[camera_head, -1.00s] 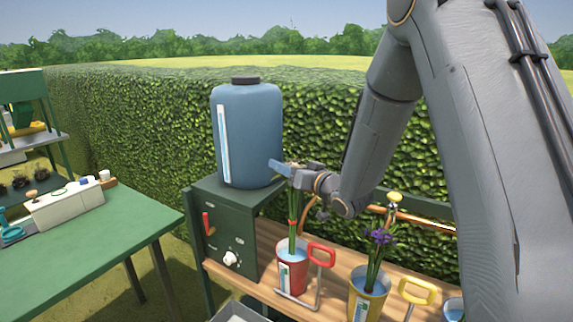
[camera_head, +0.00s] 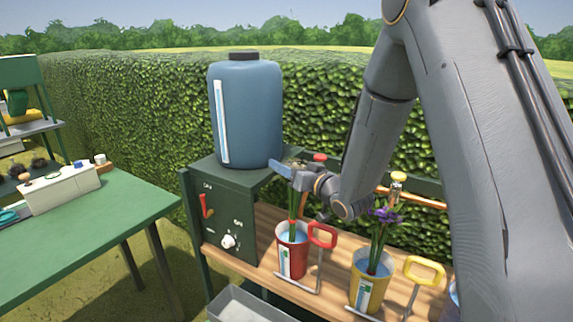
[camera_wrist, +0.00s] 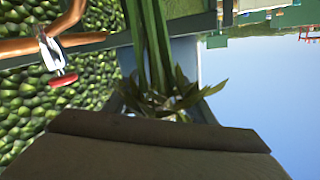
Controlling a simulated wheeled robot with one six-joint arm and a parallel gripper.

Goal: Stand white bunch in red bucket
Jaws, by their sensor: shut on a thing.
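My gripper (camera_head: 288,170) is shut on the white bunch, just under its pale flower heads, which are mostly hidden by the jaws. The bunch's green stems (camera_head: 293,203) hang nearly upright below the jaws. Their lower ends go down inside the rim of the red bucket (camera_head: 284,262); whether they touch its bottom cannot be seen. The bucket stands on the wooden shelf with blue water and a label. The wrist view shows green stems (camera_wrist: 148,40) and narrow leaves (camera_wrist: 165,98) beyond a dark gripper part; no flower heads are clear there.
A yellow bucket (camera_head: 369,288) with purple flowers stands right of the red bucket, with red (camera_head: 322,236) and yellow (camera_head: 424,273) handles nearby. A blue tank (camera_head: 245,112) on a green box (camera_head: 228,215) stands left. A copper pipe and tap (camera_head: 397,185) run behind.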

